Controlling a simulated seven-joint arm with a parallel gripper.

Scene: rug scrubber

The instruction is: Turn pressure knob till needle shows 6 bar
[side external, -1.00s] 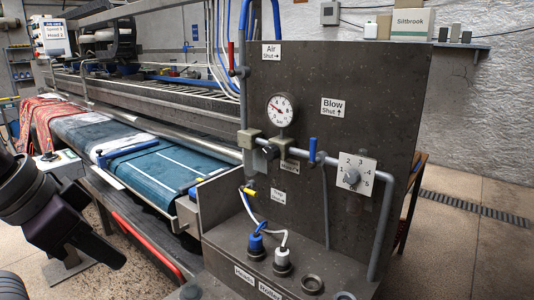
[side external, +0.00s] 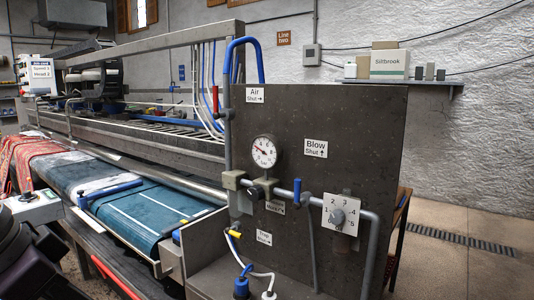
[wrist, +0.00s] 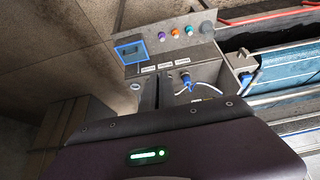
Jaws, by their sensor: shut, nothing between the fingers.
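The round white pressure gauge (side external: 264,151) is on the upright grey panel in the side external view. Its red needle points up and left; the figures are too small to read surely. A black knob (side external: 256,193) sits on the pipe just below the gauge. My arm's dark end shows only in part at the lower left of that view, well apart from the knob, its fingertips out of frame. In the wrist view my gripper (wrist: 158,78) shows as dark fingers beyond its purple body, shut and empty. The gauge and knob are not clear in the wrist view.
A numbered dial (side external: 338,216) and a blue-handled valve (side external: 297,190) are right of the knob. A red-handled valve (side external: 215,100) is at the panel's left edge. The belt (side external: 145,212) lies left. The wrist view shows a control box (wrist: 170,43) with coloured buttons.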

